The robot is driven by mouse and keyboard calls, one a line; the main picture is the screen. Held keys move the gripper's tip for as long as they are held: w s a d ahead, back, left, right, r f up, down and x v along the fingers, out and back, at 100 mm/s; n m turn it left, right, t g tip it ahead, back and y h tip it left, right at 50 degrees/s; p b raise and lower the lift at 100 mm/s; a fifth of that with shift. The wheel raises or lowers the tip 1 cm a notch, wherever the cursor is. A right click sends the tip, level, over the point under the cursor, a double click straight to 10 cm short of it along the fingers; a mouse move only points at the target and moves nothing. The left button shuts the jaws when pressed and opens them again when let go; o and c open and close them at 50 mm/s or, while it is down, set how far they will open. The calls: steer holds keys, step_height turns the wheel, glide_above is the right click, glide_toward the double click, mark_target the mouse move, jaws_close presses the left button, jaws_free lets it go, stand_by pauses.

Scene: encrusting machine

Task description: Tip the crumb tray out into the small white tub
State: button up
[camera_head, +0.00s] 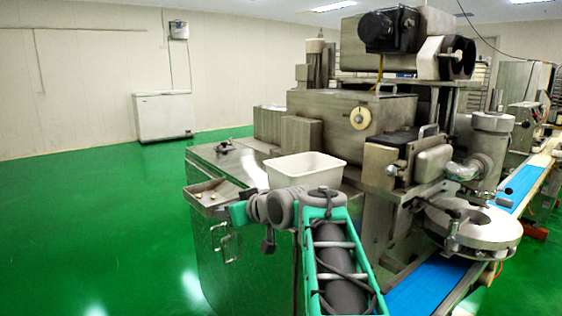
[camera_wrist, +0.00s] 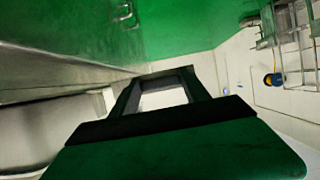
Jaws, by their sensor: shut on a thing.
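The crumb tray (camera_head: 222,203) is a small, shallow metal tray with a few pale crumbs in it. It is at the left front corner of the steel machine top, left of the small white tub (camera_head: 305,168). My gripper (camera_head: 241,205) is shut on the tray's near right side, and the tray looks roughly level. The tub stands upright on the machine top behind my arm; its inner floor is hidden. In the wrist view my dark gripper fingers (camera_wrist: 165,85) reach forward; their contact with the tray is not clear there.
The encrusting machine (camera_head: 335,112) rises behind and right of the tub. A blue conveyor (camera_head: 425,288) runs along the right. Small metal parts (camera_head: 228,147) lie on the machine top behind the tray. Green floor (camera_head: 90,220) is open on the left.

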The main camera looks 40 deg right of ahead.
steer(key=s+d+r+m+h+b, duration=0.1)
steer(key=s+d+r+m+h, duration=0.2)
steer(key=d+r, duration=0.45)
steer(key=s+d+r+m+h, duration=0.2)
steer(key=s+d+r, duration=0.15)
steer(key=r, duration=0.65)
steer(key=s+d+m+t+y+p, duration=0.1)
steer(key=d+m+t+y+p, duration=0.2)
steer(key=m+p, duration=0.7)
steer(key=shift+s+d+f+m+t+y+p, duration=0.25)
steer(key=shift+d+y+p, duration=0.85)
steer(key=shift+d+p, duration=1.3)
steer(key=shift+a+p, duration=0.5)
steer(key=shift+r, duration=0.1)
